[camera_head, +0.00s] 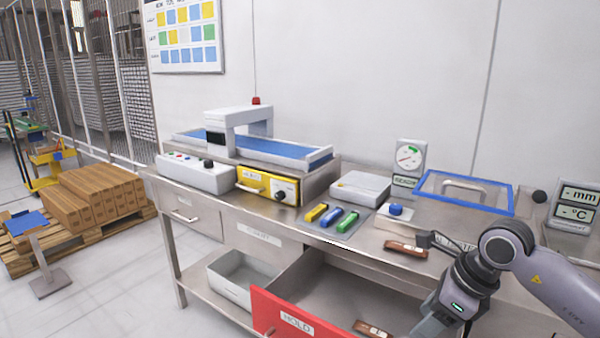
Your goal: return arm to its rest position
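My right arm (545,275) comes in from the right edge, bent at a rounded joint above the front of the metal bench (365,232). Its wrist points down and left over the right part of an open drawer with a red front (300,318) labelled HOLD. My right gripper (430,325) is at the bottom edge of the view, and its fingertips are not clearly visible. I cannot tell whether it holds anything. A brown labelled piece (373,328) lies in the drawer, left of the gripper. My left arm and gripper are not in view.
A similar brown piece (406,249) lies on the bench. Yellow, blue and green pieces (332,216) lie on a grey mat. A blue-rimmed clear-lidded box (465,192), a dial gauge (409,157) and a small conveyor (260,148) stand behind. An open grey bin (232,280) sits below.

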